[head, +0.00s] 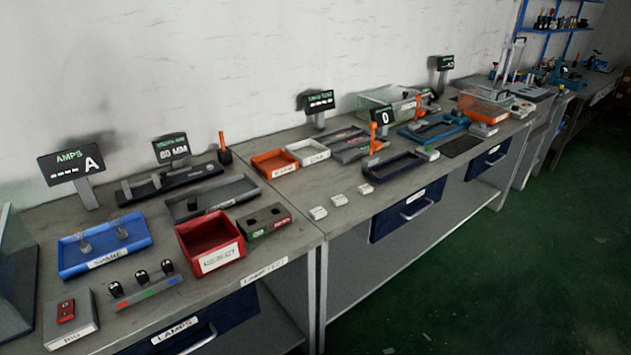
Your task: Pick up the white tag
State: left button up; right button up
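I cannot pick out one single white tag for certain. Three small whitish pieces lie in a slanting row near the front edge of the middle bench: a left one (318,213), a middle one (339,199) and a right one (365,188). They are apart from each other, and too small for me to read any marking. A white bin (308,153) stands behind them beside an orange bin (274,163). Neither of my grippers shows in the head view.
A red bin (211,238), a blue tray (104,247) and a grey tray (211,199) stand on the left bench. A dark tray (394,167) and an orange-handled lever (374,138) are right of the pieces. Bare bench surrounds the pieces.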

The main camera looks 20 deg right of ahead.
aim_at(365, 188)
jog(key=i+l+u, duration=0.15)
jog(key=l, duration=0.2)
jog(key=i+l+u, duration=0.15)
jog(key=l, duration=0.25)
jog(key=i+l+u, duration=0.15)
jog(key=l, duration=0.25)
jog(key=i+l+u, duration=0.15)
jog(key=l, duration=0.3)
jog(key=i+l+u, duration=0.15)
jog(key=l, duration=0.3)
